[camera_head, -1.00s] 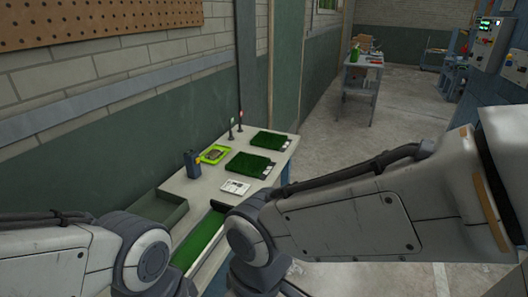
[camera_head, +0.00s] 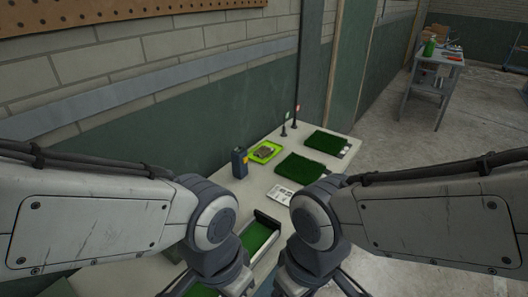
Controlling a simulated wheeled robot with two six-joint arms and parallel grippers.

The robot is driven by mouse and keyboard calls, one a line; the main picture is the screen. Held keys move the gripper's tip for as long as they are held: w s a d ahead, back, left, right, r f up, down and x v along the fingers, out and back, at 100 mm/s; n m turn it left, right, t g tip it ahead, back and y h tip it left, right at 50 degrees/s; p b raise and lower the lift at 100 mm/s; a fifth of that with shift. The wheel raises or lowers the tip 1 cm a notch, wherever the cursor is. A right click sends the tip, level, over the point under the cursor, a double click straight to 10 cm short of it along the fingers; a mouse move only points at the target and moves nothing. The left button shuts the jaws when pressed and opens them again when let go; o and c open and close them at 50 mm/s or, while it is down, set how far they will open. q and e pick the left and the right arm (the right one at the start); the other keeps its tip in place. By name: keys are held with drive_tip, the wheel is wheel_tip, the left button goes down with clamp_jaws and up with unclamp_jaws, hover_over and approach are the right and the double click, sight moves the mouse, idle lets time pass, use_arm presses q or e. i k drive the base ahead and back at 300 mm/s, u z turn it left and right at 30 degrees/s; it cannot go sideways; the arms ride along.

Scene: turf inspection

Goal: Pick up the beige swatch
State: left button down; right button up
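I cannot make out a swatch that is clearly beige. A small brownish piece (camera_head: 265,151) lies on a bright yellow-green tray (camera_head: 254,158) near the back of the pale table. Two dark green turf pieces (camera_head: 327,143) (camera_head: 299,168) lie to its right, with small white patches at their right edges. My two arms come in from left and right, and their wrist joints stand over the near part of the table. The fingertips of both grippers are out of the picture below, so their opening is hidden.
A dark blue-grey box (camera_head: 240,163) stands left of the yellow-green tray. A printed white card (camera_head: 290,191) lies nearer. A tray with green turf (camera_head: 257,236) sits between my arms. Thin posts with green (camera_head: 284,129) and red (camera_head: 295,115) tops stand at the back. A wall borders the table.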

sight(263, 151)
drive_tip(key=z, duration=0.85)
drive_tip(key=k, duration=1.15)
drive_tip(key=z, duration=1)
drive_tip(key=i, duration=1.85)
drive_tip(key=u, duration=0.55)
drive_tip(key=i, duration=1.75)
drive_tip(key=u, duration=1.4)
drive_tip(key=i, duration=0.95)
drive_tip(key=u, duration=1.4)
drive_tip(key=i, duration=0.45)
drive_tip(key=u, duration=0.3)
